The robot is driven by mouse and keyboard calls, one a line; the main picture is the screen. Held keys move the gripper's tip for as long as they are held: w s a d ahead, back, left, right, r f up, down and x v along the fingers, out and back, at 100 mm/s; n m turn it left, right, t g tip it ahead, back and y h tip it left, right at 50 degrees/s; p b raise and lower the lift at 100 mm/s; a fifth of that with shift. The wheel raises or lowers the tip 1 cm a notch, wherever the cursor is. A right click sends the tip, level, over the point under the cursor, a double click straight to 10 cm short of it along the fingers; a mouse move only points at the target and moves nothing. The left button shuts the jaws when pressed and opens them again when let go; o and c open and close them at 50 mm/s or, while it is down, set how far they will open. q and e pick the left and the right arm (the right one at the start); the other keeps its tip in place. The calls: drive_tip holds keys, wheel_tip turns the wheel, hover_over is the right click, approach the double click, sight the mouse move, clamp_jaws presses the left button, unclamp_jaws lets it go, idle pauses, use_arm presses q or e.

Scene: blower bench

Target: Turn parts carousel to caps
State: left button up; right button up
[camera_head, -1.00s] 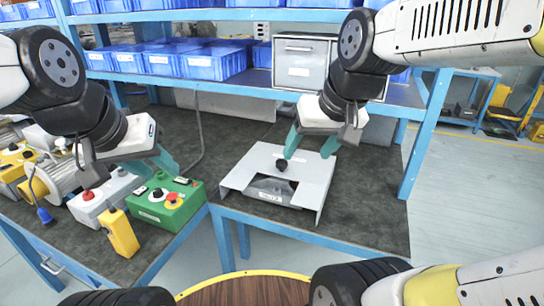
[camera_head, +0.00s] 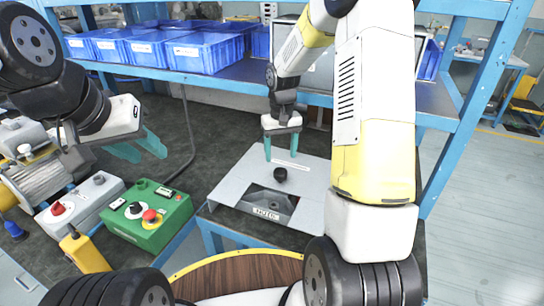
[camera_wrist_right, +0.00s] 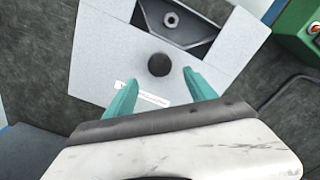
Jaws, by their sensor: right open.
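The parts carousel (camera_head: 232,187) is a light grey housing on the bench with a window in its top and a small label (camera_head: 267,213) at its front; I cannot read the label surely. Its black round knob (camera_head: 280,174) stands up from the top. In the right wrist view the knob (camera_wrist_right: 159,64) lies between and just beyond the fingertips, and a hex-shaped part (camera_wrist_right: 171,20) shows in the window. My right gripper (camera_head: 281,155) is open and empty above the housing, close to the knob, with no clear contact. My left gripper (camera_head: 140,150) is open and empty above the left bench.
A green control box (camera_head: 150,217) with a red button, a grey button box (camera_head: 80,200) and a yellow pendant (camera_head: 84,250) stand left of the carousel. Blue bins (camera_head: 203,52) fill the shelf behind. A round wooden top (camera_head: 235,275) is in front. My right forearm covers the carousel's right side.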

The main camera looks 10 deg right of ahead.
sight(280, 171)
wheel_tip(280, 171, down, 7)
drive_tip(key=shift+s+r, duration=0.1)
drive_tip(key=shift+r, duration=0.1)
clamp_jaws()
idle(0.3)
